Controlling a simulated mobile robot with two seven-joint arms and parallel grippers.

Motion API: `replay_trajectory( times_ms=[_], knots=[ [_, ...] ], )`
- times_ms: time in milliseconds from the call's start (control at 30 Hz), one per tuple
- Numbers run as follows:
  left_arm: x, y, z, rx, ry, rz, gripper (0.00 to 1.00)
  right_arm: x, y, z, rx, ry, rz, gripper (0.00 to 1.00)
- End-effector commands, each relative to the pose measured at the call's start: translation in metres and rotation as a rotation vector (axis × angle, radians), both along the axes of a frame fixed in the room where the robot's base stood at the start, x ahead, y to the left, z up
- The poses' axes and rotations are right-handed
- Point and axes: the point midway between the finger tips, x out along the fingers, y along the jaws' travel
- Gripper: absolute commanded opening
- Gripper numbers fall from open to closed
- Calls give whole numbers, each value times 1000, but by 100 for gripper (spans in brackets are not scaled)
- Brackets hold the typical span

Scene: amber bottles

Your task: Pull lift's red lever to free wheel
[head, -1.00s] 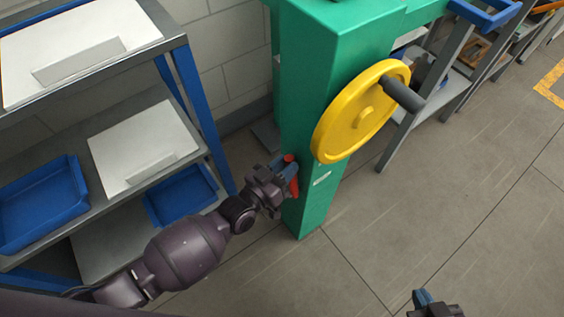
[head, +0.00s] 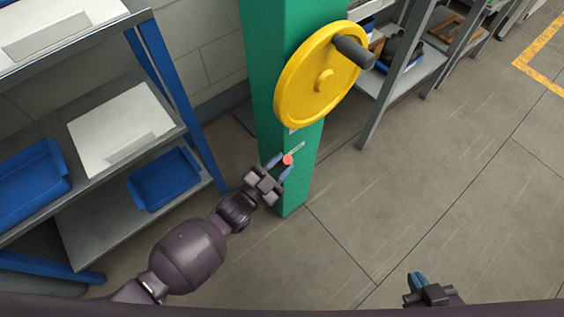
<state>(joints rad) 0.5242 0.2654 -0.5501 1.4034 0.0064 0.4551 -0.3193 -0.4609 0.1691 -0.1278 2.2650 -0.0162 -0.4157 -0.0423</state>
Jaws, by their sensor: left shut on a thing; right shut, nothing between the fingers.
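The lift's green column (head: 281,60) carries a yellow hand wheel (head: 300,90) with a dark grey handle. Below the wheel, the red lever (head: 288,159) shows as a small round red end pointing out from the column. My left gripper (head: 281,166) is shut on the lever, with its blue fingers on either side. The rest of the lever is hidden by the fingers or seen end-on. My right gripper (head: 418,280) is shut and empty, low at the right, away from the column.
A shelf rack with a blue upright (head: 175,88) stands left of the column, holding blue trays (head: 165,180) and white boards. A grey bench (head: 408,82) stands at the back right. The floor (head: 460,200) right of the column is clear.

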Motion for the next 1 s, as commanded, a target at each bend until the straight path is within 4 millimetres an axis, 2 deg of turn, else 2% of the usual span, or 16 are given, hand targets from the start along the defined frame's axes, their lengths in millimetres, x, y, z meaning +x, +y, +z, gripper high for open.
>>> replay_trajectory(
  times_ms=[633, 667, 800, 833, 1000],
  knots=[
    [0, 1, -6, 36, -38, -2, 0, -2, 0, -2, -4, 4, 3, 0],
    [0, 1, -6, 36, -38, -2, 29, -2, 0, -2, -4, 4, 3, 0],
    [0, 1, -5, 35, -37, -1, 50, -2, 0, -2, -4, 5, 3, 0],
    [0, 1, -5, 34, -37, -2, 53, -3, 0, -2, -4, 5, 3, 0],
    [1, 1, -4, 32, -37, 0, 53, -3, 0, -2, -4, 5, 3, 0]
  ],
)
